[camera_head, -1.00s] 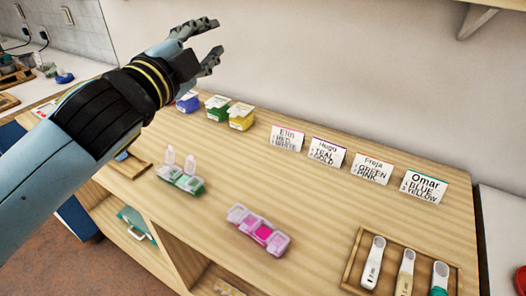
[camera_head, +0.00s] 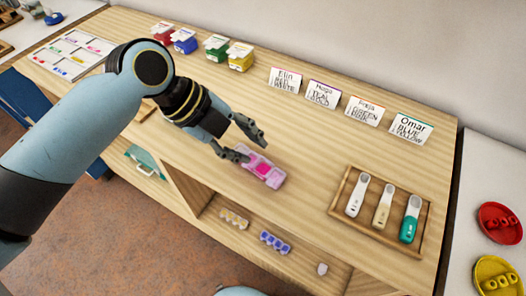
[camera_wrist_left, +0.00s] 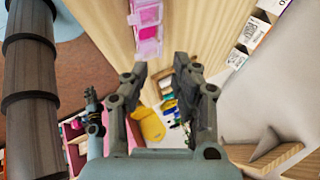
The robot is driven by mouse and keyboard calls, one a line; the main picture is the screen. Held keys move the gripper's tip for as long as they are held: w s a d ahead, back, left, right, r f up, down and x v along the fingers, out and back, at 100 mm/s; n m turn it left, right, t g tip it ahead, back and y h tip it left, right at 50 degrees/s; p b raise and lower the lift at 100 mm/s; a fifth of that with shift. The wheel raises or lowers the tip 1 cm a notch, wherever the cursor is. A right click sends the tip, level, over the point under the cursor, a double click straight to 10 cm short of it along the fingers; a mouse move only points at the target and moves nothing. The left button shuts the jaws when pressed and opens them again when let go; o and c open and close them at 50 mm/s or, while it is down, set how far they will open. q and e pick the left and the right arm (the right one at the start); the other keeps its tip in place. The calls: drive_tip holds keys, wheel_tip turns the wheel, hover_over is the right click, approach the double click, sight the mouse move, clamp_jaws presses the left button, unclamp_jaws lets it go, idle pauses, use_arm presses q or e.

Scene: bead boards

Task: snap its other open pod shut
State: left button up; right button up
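A pale pink pod box (camera_head: 270,178) with a bright magenta section lies on the wooden worktop. It also shows at the top of the left wrist view (camera_wrist_left: 147,32). No raised lid is clear on it. My left gripper (camera_head: 253,149) is open and empty, its fingers spread near the box's upper left end; I cannot tell if they touch it. The fingers show apart in the left wrist view (camera_wrist_left: 162,68). A small dark gripper (camera_wrist_left: 92,112), apparently my right one, shows in the left wrist view.
Name cards, including the Omar card (camera_head: 411,128), stand along the back. Colored tubs, including a yellow tub (camera_head: 240,57), stand behind my arm. A wooden tray (camera_head: 425,239) holding three handled tools is at right. More pod boxes (camera_head: 275,242) sit on the shelf below.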

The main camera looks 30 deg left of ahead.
sight(267, 160)
use_arm(q)
drive_tip(key=x, duration=0.5)
drive_tip(key=shift+w+d+f, duration=0.15)
drive_tip(key=shift+d+f, duration=0.05)
drive_tip(key=shift+f, duration=0.1)
clamp_jaws()
